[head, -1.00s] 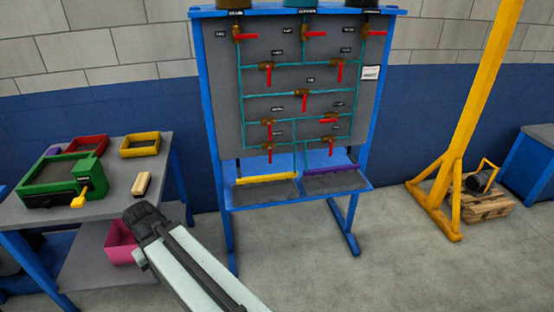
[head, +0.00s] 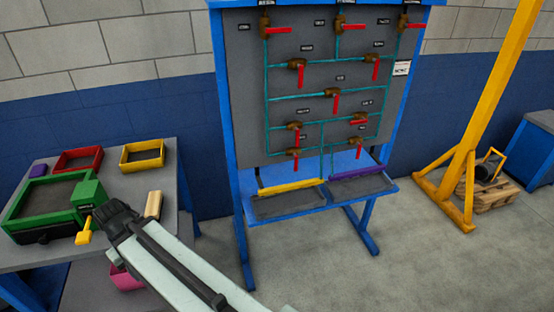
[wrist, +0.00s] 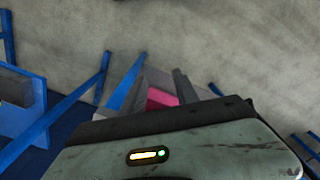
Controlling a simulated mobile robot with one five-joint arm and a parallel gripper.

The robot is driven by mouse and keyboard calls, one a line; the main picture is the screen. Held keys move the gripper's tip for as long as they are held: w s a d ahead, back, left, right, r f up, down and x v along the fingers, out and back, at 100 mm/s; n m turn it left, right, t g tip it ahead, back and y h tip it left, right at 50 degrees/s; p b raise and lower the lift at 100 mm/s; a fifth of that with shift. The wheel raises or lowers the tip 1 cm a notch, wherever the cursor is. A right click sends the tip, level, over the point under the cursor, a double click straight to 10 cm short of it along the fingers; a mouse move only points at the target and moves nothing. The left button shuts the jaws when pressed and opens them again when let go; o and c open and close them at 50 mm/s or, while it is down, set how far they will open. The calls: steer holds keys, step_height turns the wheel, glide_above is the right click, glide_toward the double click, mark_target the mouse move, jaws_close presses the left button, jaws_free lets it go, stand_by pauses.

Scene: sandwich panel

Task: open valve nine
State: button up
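A grey panel (head: 245,85) in a blue frame carries several brass valves with red handles on teal pipes. The small labels are too blurred to read, so I cannot tell which is valve nine. The top-row handles, such as the top left valve (head: 277,30), point sideways. The middle valve (head: 335,102) and the lower left valves (head: 297,138) have handles pointing down. One lower right valve (head: 360,119) has its handle sideways. My gripper (head: 120,215) is left of the panel, far from the valves. In the wrist view my gripper (wrist: 160,82) looks open and empty, pointing at the floor side.
A workbench (head: 130,195) on the left holds a green box (head: 55,205), a red tray (head: 78,160) and a yellow tray (head: 142,155). A pink bin (head: 127,278) is below. A shelf (head: 290,203) juts from the panel. A yellow post (head: 490,90) stands right.

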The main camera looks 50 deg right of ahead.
steer(key=shift+w+d+r, duration=0.1)
steer(key=shift+w+d, duration=0.15)
steer(key=shift+w, duration=0.2)
